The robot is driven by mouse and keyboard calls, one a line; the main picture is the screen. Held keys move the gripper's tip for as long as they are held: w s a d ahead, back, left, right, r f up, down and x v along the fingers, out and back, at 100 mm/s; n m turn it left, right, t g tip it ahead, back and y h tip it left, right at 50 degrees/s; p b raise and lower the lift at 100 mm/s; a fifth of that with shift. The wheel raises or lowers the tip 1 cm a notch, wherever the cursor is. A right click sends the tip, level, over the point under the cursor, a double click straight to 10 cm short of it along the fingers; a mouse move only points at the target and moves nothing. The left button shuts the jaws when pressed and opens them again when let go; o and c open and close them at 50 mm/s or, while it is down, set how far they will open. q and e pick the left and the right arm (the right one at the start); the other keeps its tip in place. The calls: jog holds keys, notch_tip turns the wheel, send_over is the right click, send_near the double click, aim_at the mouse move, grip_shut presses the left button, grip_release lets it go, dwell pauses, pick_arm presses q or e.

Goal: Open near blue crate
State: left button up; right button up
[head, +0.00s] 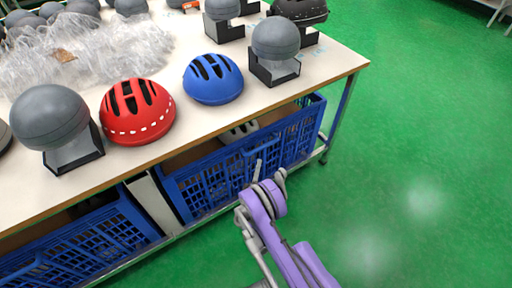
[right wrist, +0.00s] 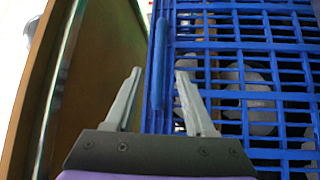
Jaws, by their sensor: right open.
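A blue slatted crate (head: 213,184) sits on the shelf under the table at the right end, with a whitish thing inside it. My right gripper (head: 269,171) is open in front of this crate's wall. In the right wrist view, the crate's blue rim (right wrist: 160,62) runs between the two open fingertips (right wrist: 159,73); whether they touch it I cannot tell. Pale rounded things show behind its slats. A second blue crate (head: 78,243) sits further left under the table, partly cut off. My left gripper is not in view.
The table (head: 190,125) carries a red helmet (head: 137,111), a blue helmet (head: 213,79), grey domes on black stands (head: 275,50) and clear plastic wrap (head: 90,55). Its edge overhangs the crates. A metal leg (head: 341,108) stands at the right corner. The green floor (head: 420,130) is clear.

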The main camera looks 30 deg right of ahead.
aim_at(263, 146)
jog(key=x, duration=1)
jog(key=shift+w+d+b, duration=0.15)
jog(key=shift+d+b, duration=0.15)
jog(key=shift+c, duration=0.2)
grip_shut()
dwell(0.9)
